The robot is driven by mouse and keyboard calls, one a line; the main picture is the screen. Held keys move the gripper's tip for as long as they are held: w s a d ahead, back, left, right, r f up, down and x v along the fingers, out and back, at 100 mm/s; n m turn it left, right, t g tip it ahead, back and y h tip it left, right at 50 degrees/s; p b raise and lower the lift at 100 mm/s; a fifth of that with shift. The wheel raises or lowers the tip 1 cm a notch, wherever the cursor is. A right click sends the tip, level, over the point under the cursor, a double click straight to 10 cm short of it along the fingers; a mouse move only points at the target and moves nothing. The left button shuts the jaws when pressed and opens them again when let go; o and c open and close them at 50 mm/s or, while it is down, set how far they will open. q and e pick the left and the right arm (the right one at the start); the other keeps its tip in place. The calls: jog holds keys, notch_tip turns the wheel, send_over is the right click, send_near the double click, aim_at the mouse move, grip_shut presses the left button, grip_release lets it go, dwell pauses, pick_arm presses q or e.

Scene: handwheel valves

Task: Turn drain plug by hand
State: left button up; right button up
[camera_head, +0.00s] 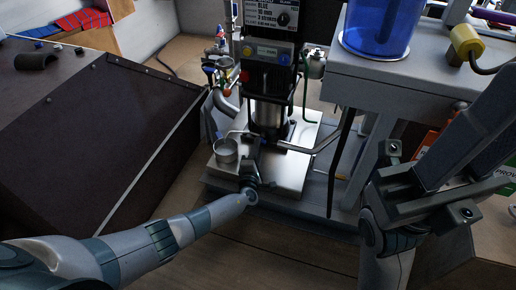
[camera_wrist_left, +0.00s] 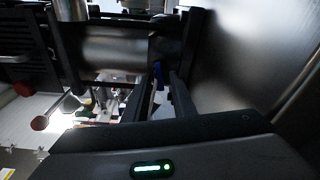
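A small blue part (camera_wrist_left: 158,75), possibly the drain plug, shows between my left gripper's fingers in the left wrist view, below a dark metal cylinder (camera_wrist_left: 115,48). In the head view my left gripper (camera_head: 254,160) reaches low in front of the machine (camera_head: 268,60), above its metal base plate (camera_head: 292,165). The left fingers (camera_wrist_left: 165,95) stand a narrow gap apart, and I cannot tell whether they touch the blue part. My right gripper (camera_head: 470,165) is at the right, fingers spread and apparently empty.
A small metal cup (camera_head: 226,151) stands left of my left gripper. A bent metal pipe (camera_head: 315,148) extends at the right. A grey bench with a blue container (camera_head: 380,25) stands at the upper right. A dark box (camera_head: 90,135) fills the left. A red-knobbed lever (camera_wrist_left: 45,120) shows at the wrist view's left.

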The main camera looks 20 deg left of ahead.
pick_arm(q)
jog(key=shift+s, duration=0.1)
jog(key=shift+s+p, duration=0.7)
jog(key=shift+s, duration=0.25)
